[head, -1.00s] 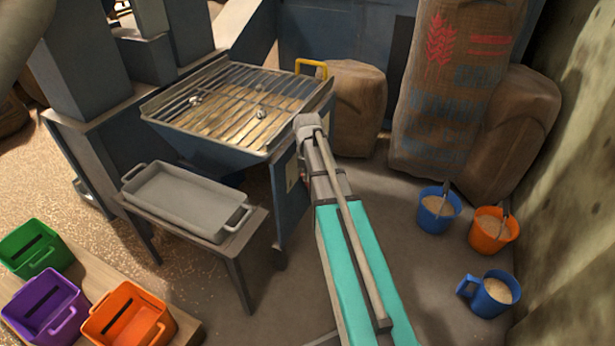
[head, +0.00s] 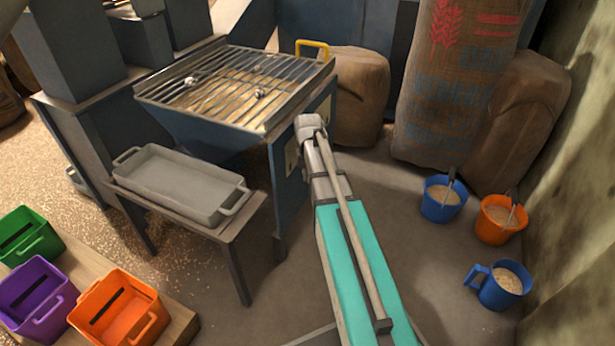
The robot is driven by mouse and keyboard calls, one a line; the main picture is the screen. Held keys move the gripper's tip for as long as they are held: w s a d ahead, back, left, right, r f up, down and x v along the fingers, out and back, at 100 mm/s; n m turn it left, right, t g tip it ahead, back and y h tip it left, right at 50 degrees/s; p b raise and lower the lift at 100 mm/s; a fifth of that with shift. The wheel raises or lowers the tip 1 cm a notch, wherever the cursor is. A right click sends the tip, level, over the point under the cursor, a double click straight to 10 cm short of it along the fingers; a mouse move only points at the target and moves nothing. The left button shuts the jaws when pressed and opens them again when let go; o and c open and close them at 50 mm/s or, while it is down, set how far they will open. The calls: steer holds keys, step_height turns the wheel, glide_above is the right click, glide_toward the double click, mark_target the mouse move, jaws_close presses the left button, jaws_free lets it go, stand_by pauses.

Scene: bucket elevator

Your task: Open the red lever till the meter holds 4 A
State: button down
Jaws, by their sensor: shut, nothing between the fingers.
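The red lever and the meter do not show in the head view. My arm, with teal panels, reaches up from the bottom centre, and its grey wrist end (head: 309,127) stands in front of the blue hopper's right side. My gripper's fingers do not show; the wrist end hides whatever lies beyond it. Part of a pale plate (head: 291,158) shows on the hopper's side, just left of my wrist.
A barred hopper (head: 200,118) with a yellow handle (head: 313,44) stands ahead. A grey tray (head: 180,185) rests on a stand. Colored bins (head: 118,308) are at lower left. Sacks (head: 450,100) and grain-filled mugs (head: 499,287) are right; floor between is clear.

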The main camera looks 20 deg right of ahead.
steer(key=shift+w+d+r+p, duration=0.1)
steer(key=shift+w+d+p, duration=0.3)
steer(key=shift+w+d, duration=0.95)
steer(key=shift+d, duration=0.1)
steer(key=w+d+r+p, duration=0.2)
steer(key=w+d, duration=0.1)
steer(key=shift+d+r, duration=0.15)
steer(key=shift+r, duration=0.05)
steer(key=shift+w+d, duration=0.2)
steer(key=shift+d, duration=0.1)
steer(key=shift+s+a, duration=0.1)
steer(key=shift+s, duration=0.05)
